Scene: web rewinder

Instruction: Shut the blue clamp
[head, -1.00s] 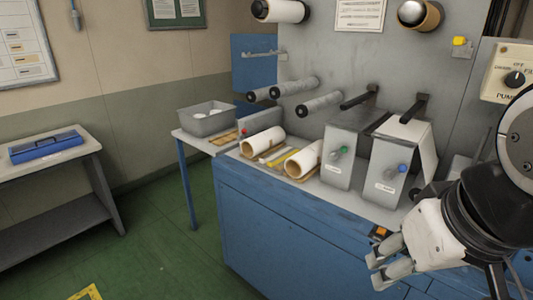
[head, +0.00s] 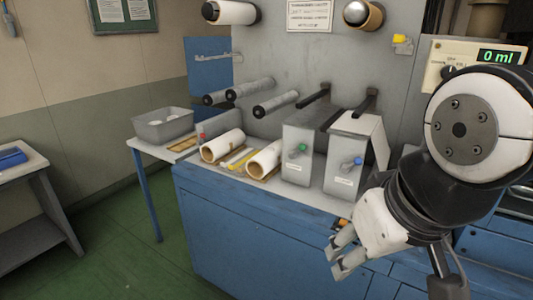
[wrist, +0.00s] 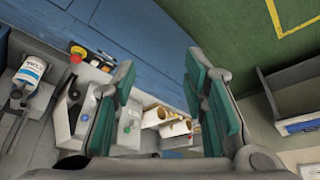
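The blue clamp (head: 343,165) is a grey box unit with a blue knob on its front and a black lever handle (head: 371,98) standing out above it. Whether it is open or shut cannot be told. Its blue knob (wrist: 85,118) also shows in the wrist view, left of my fingers. My gripper (head: 338,259) is in front of and below the clamp, by the cabinet's front edge, touching nothing. In the wrist view my gripper (wrist: 160,62) has its two green-padded fingers wide apart with nothing between them.
A similar unit with a green knob (head: 297,155) stands just left of the clamp. Cardboard-cored rolls (head: 221,145) and a grey bin (head: 163,124) are further left.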

